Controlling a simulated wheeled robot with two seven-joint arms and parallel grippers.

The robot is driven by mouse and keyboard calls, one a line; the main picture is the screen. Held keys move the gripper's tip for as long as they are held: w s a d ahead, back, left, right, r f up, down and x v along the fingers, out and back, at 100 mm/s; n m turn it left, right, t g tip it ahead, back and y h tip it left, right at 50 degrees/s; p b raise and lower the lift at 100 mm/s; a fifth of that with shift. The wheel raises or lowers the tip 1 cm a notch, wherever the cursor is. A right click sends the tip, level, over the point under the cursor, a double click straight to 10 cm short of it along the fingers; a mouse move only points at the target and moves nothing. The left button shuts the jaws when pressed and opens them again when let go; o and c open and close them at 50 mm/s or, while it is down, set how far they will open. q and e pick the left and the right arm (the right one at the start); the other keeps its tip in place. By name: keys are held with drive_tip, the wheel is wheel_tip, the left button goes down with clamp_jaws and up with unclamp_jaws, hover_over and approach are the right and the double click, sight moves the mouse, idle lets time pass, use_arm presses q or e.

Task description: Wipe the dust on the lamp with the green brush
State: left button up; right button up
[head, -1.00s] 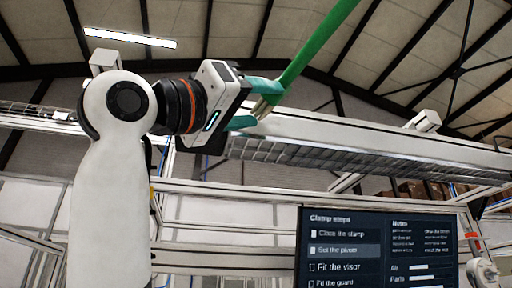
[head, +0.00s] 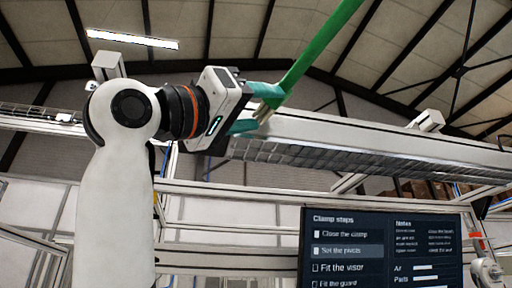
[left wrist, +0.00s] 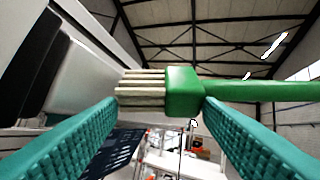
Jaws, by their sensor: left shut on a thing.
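My left gripper (head: 264,108) is shut on the green brush (head: 312,55), raised high. The brush's handle runs up and to the right, out of the head view. In the left wrist view the teal fingers (left wrist: 160,112) stand either side of the green brush head (left wrist: 184,92), with pale bristles pointing left. A long white fixture with a grid underside, seemingly the lamp (head: 370,138), runs behind the gripper in the head view. I cannot tell whether the bristles touch it. No dust can be made out. My right gripper is not in view.
A dark screen (head: 385,250) with step text stands at the lower right. White frame beams (head: 235,190) cross behind my left arm. A lit strip light (head: 132,39) hangs from the roof at the upper left. A white and orange piece (head: 485,268) shows at the right edge.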

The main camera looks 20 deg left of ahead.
use_arm(q)
drive_tip(key=shift+w+a, duration=0.1)
drive_tip(key=shift+w, duration=0.05)
idle(1.6)
drive_tip(key=shift+s+d+b, duration=0.3)
drive_tip(key=shift+s, duration=0.15)
drive_tip(key=shift+s+d+b, duration=0.25)
drive_tip(key=shift+s+d, duration=0.45)
drive_tip(key=shift+s, duration=0.3)
drive_tip(key=shift+s+d+b, duration=0.2)
drive_tip(key=shift+s+d, duration=0.5)
drive_tip(key=shift+s, duration=0.3)
